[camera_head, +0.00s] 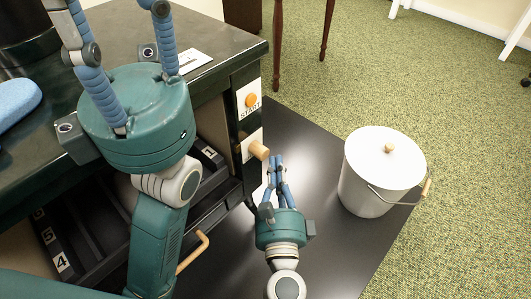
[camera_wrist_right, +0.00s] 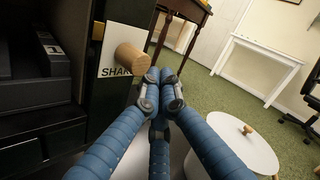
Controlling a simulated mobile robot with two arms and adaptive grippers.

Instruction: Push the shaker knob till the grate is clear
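The shaker knob (camera_head: 259,151) is a light wooden cylinder sticking out of the dark cabinet's side, over a white label. In the right wrist view the knob (camera_wrist_right: 131,61) stands beside a label (camera_wrist_right: 115,52) reading "SHAK…". My right gripper (camera_head: 276,160) has its blue fingers drawn together, empty, just right of the knob; the fingertips (camera_wrist_right: 163,78) look very close to it, and I cannot tell whether they touch. My left gripper (camera_head: 112,20) is above the dark top with its fingers spread, tips partly out of frame. I cannot make out the grate clearly.
An orange START button (camera_head: 251,100) sits above the knob. A dark open drawer area with numbered tiles (camera_head: 62,262) and a wooden handle (camera_head: 194,252) lies lower left. A white lidded bucket (camera_head: 375,205) stands on the black mat (camera_head: 320,150).

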